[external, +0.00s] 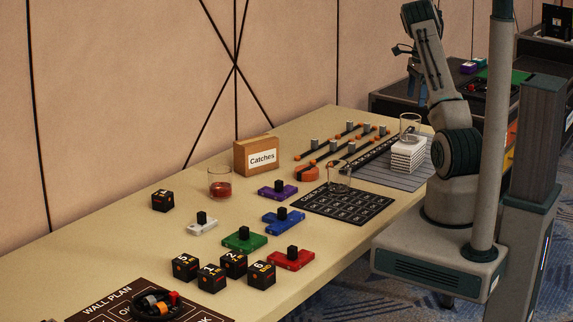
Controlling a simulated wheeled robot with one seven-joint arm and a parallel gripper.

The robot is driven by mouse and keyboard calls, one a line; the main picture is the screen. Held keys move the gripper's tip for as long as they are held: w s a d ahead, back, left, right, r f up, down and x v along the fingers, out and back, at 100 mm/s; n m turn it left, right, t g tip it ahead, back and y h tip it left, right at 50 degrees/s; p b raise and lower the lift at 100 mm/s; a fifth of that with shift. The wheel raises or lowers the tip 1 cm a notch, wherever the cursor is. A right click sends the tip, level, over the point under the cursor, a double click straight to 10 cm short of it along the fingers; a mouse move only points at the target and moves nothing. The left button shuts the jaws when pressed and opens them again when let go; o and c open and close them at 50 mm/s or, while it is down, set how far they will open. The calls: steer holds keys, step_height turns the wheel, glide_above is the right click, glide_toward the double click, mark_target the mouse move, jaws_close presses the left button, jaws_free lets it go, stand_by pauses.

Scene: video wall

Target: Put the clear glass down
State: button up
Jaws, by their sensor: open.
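One clear glass (410,128) stands upright on a stack of white tiles (407,155) at the right part of the table. A third glass (220,184) holds red liquid and stands left of the wooden "Catches" box. My gripper (413,103) is open and points down just above the glass on the stack, partly hidden by my arm. Whether its fingers touch that glass is too small to tell.
The "Catches" box (256,157) stands near the wall. Orange-ended rods (345,143) lie behind the mat. Purple (278,190), blue (283,220), green (244,240) and red (291,258) knobbed pieces and several black cubes (210,276) occupy the table's middle and front.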

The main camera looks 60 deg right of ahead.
steer(key=shift+r, duration=0.4)
steer(key=w+a+r+n, duration=0.1)
steer(key=a+r+n, duration=0.25)
steer(key=a, duration=0.55)
steer(key=w+a+r+n, duration=0.1)
steer(key=a+r+n, duration=0.1)
steer(key=a+n, duration=0.5)
steer(key=w+a+r+n, duration=0.1)
steer(key=a+r+n, duration=0.15)
steer(key=a, duration=0.95)
steer(key=s+a+n+t, duration=0.1)
steer(key=s+a+n, duration=0.6)
steer(key=a, duration=0.3)
steer(key=s+a+f+n+t+h, duration=0.1)
steer(key=s+a+n, duration=0.6)
steer(key=a, duration=0.3)
steer(key=shift+a+f, duration=0.25)
steer(key=shift+a, duration=0.1)
